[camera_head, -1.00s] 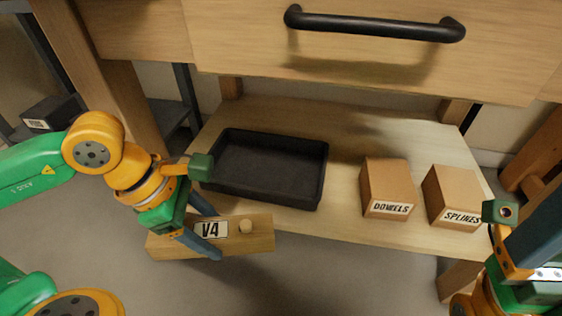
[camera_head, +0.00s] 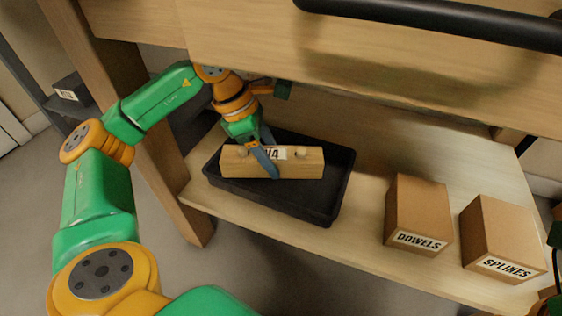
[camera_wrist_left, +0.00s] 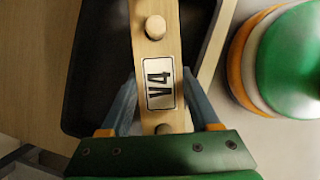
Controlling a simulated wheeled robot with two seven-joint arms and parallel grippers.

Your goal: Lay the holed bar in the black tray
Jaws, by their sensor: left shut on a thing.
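The wooden bar (camera_head: 305,168) carries a V4 label and has round, light peg-like marks beside the label; it also shows in the left wrist view (camera_wrist_left: 151,50). My left gripper (camera_head: 267,155) is shut on the bar around its label, one blue finger on each side. The bar lies level within the outline of the black tray (camera_head: 280,203), roughly along its length. I cannot tell whether it touches the tray floor. The gripper and bar hide part of the tray's inside. My right gripper's fingers are out of view.
The tray stands on a wooden shelf (camera_head: 350,245). A DOWELS box (camera_head: 418,210) and a SPLINES box (camera_head: 503,232) stand to its right. A drawer front with a black handle (camera_head: 440,22) overhangs the shelf. A cabinet leg (camera_head: 165,175) stands left of the tray.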

